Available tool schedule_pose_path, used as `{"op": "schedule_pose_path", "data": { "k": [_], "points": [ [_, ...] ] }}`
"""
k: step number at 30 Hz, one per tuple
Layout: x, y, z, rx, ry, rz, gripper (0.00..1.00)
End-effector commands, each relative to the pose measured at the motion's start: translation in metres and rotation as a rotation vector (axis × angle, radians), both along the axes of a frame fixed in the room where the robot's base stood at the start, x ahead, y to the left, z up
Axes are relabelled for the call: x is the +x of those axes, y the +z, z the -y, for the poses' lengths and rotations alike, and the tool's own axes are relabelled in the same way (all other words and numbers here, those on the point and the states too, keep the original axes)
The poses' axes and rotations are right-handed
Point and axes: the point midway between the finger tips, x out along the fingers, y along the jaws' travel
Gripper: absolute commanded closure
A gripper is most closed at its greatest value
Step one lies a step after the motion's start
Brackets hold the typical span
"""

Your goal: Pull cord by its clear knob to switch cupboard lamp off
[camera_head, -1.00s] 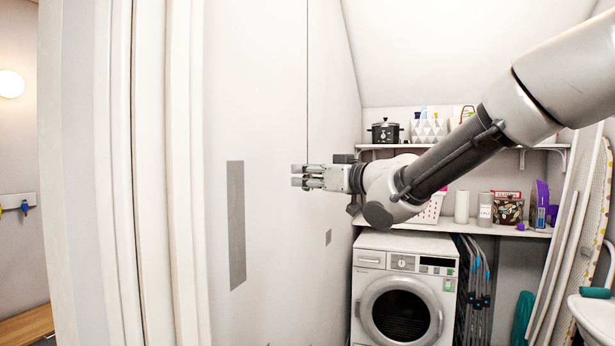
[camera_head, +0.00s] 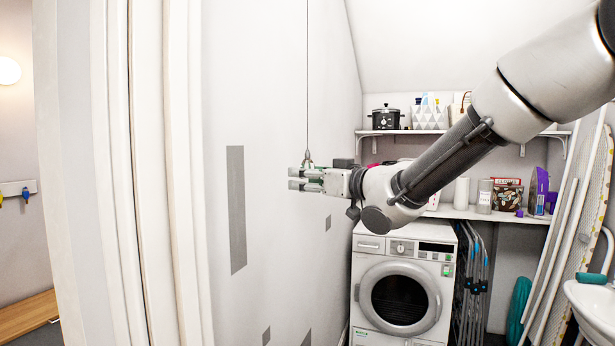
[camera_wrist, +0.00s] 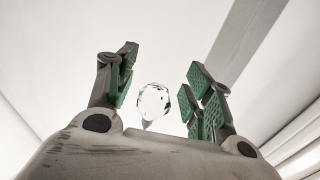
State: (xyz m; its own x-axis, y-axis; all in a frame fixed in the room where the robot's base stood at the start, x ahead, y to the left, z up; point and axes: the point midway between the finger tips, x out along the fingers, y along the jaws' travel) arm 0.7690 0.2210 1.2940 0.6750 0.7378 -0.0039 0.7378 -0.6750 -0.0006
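A thin dark cord (camera_head: 307,80) hangs straight down in front of the pale wall in the head view. Its lower fitting shows just above my gripper (camera_head: 306,179); the fingers hide what is below it. In the wrist view the clear faceted knob (camera_wrist: 154,101) is between the two green-padded fingers of my gripper (camera_wrist: 160,90). My gripper is open and not closed on the knob. The cupboard lamp cannot be made out.
The pale wall (camera_head: 270,240) stands close behind the gripper. A shelf (camera_head: 455,131) and a worktop (camera_head: 500,213) with household goods are at the back right, above a front-loading machine (camera_head: 400,290). An ironing board (camera_head: 595,190) leans at the right.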

Motion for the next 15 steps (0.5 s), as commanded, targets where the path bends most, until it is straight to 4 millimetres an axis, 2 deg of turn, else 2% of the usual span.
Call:
{"op": "schedule_pose_path", "data": {
  "k": [9,15],
  "points": [
    [-0.002,0.002,0.003,0.002,-0.001,0.002,0.47],
    [-0.023,0.002,0.026,0.002,-0.002,0.003,0.47]
  ]
}}
